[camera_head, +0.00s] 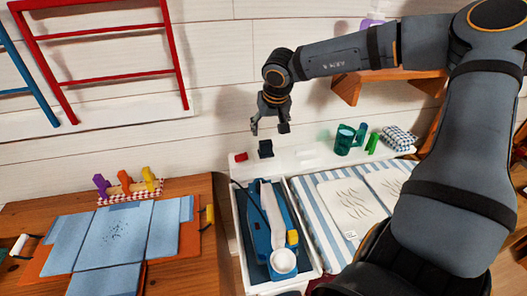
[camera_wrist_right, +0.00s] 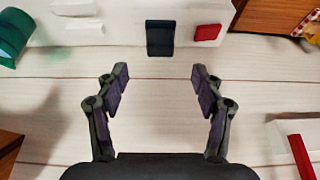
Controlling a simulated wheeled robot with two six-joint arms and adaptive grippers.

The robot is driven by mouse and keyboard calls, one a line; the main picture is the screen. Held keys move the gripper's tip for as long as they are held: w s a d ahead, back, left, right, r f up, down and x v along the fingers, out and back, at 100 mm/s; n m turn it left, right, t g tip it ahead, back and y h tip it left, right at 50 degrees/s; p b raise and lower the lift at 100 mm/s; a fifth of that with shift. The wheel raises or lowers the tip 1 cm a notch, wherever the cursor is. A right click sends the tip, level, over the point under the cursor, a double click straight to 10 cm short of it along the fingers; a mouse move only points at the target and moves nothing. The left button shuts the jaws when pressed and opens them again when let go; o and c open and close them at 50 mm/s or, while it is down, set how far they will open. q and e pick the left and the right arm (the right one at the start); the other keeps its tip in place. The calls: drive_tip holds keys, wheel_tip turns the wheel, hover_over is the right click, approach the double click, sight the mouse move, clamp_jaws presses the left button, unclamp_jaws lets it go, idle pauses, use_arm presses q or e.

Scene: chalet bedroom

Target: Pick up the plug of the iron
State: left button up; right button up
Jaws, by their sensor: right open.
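A small dark block, which looks like the plug (camera_head: 265,149), stands on the white ledge by the wall. It also shows at the top centre of the right wrist view (camera_wrist_right: 160,38). The blue and white iron (camera_head: 264,232) lies in a white tray below the ledge, with a dark cord (camera_head: 236,192) beside it. I cannot see clearly where the cord meets the plug. My right gripper (camera_head: 269,128) is open and empty, just above the plug in the head view. In the wrist view the plug lies beyond the fingertips (camera_wrist_right: 160,76), between their lines. My left gripper is out of view.
A red block (camera_head: 240,157) sits close beside the plug. A teal mug (camera_head: 345,140), a green item (camera_head: 372,143) and a checked cloth (camera_head: 398,138) stand farther right. A striped ironing surface (camera_head: 310,195) lies right of the tray (camera_head: 240,240). A wooden table (camera_head: 30,215) with folded cloth stands left.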

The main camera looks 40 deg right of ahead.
sight(266, 142)
drive_tip(key=b+x, duration=0.3)
drive_tip(key=shift+w+a+f, duration=0.1)
drive_tip(key=shift+a, duration=0.05)
drive_tip(key=shift+w+f+b, duration=0.45)
drive_tip(key=shift+f+b, duration=0.3)
drive_tip(key=shift+d, duration=0.25)
drive_tip(key=shift+d+f, duration=0.1)
drive_tip(key=shift+f, duration=0.25)
drive_tip(key=x, duration=0.4)
drive_tip(key=shift+d, duration=0.1)
drive_tip(key=shift+w+f, duration=0.1)
drive_tip(key=shift+f, duration=0.1)
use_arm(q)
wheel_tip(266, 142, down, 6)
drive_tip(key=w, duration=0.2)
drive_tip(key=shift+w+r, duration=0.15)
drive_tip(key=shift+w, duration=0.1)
